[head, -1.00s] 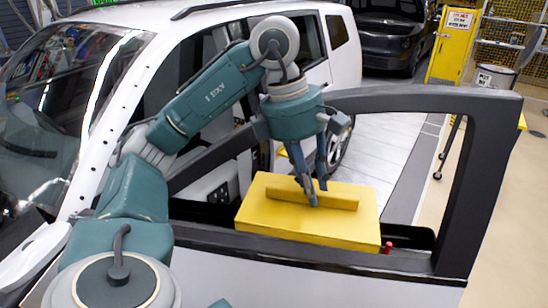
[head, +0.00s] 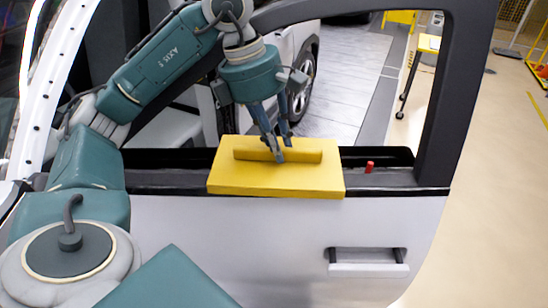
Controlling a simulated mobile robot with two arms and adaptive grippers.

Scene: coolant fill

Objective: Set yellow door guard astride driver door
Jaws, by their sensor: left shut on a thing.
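The yellow door guard (head: 290,182) is a flat-topped block with a raised grip bar (head: 305,150). It lies across the top edge of the open driver door (head: 240,235), at the window sill. My left gripper (head: 276,155) comes down from above and is shut on the grip bar. The underside of the guard is hidden, so I cannot tell how far it sits over the sill. My right gripper is not in view.
A small red part (head: 370,167) stands on the sill right of the guard. The black window frame (head: 449,95) rises at the right. A door handle (head: 366,262) is on the outer panel. Open floor lies to the right.

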